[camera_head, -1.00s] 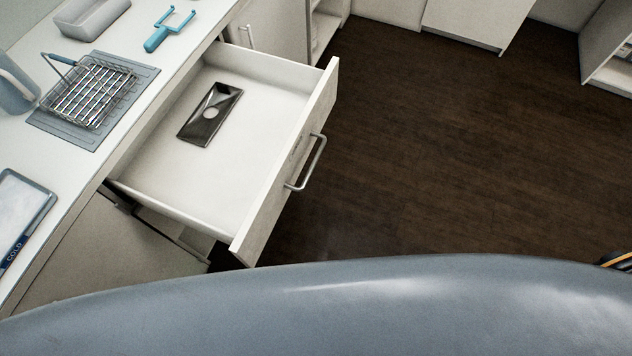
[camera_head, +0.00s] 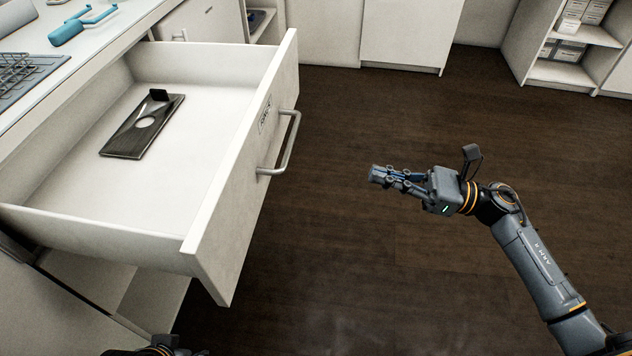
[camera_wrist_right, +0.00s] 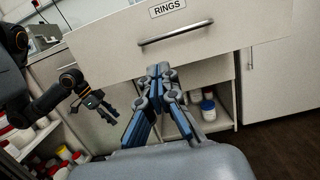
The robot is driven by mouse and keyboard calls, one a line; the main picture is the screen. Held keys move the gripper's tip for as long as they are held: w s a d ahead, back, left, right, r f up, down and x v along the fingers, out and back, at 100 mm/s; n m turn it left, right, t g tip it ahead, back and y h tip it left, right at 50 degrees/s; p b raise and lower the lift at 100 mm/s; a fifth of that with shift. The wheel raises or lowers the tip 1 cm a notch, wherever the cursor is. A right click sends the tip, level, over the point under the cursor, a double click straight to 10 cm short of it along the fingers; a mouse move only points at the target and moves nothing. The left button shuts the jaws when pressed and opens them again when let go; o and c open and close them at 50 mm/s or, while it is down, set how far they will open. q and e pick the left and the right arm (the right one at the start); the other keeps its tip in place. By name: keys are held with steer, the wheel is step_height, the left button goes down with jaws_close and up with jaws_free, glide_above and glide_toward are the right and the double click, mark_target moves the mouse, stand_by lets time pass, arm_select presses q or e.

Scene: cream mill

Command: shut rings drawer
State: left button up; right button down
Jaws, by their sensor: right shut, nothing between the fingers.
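The rings drawer is pulled far out of the counter at the left of the head view, its white front panel (camera_head: 245,165) facing right. Its metal bar handle (camera_head: 283,145) is on the front; the wrist view shows the label "RINGS" (camera_wrist_right: 167,8) above the handle (camera_wrist_right: 175,35). My right gripper (camera_head: 376,175) is shut and empty, to the right of the handle and apart from it, pointing at the drawer; it also shows in the right wrist view (camera_wrist_right: 160,70). My left gripper (camera_wrist_right: 95,105) hangs at the left of the wrist view, too small to read.
A dark ring tray (camera_head: 125,140) lies inside the drawer. The countertop holds a wire rack (camera_head: 20,68) and a blue-handled tool (camera_head: 75,25). Shelves (camera_wrist_right: 210,125) with jars are below the drawer. The dark floor (camera_head: 390,110) before the drawer is clear.

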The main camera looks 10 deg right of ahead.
steer(key=p+x, duration=0.1)
steer(key=x, duration=1.3)
steer(key=shift+a, duration=0.15)
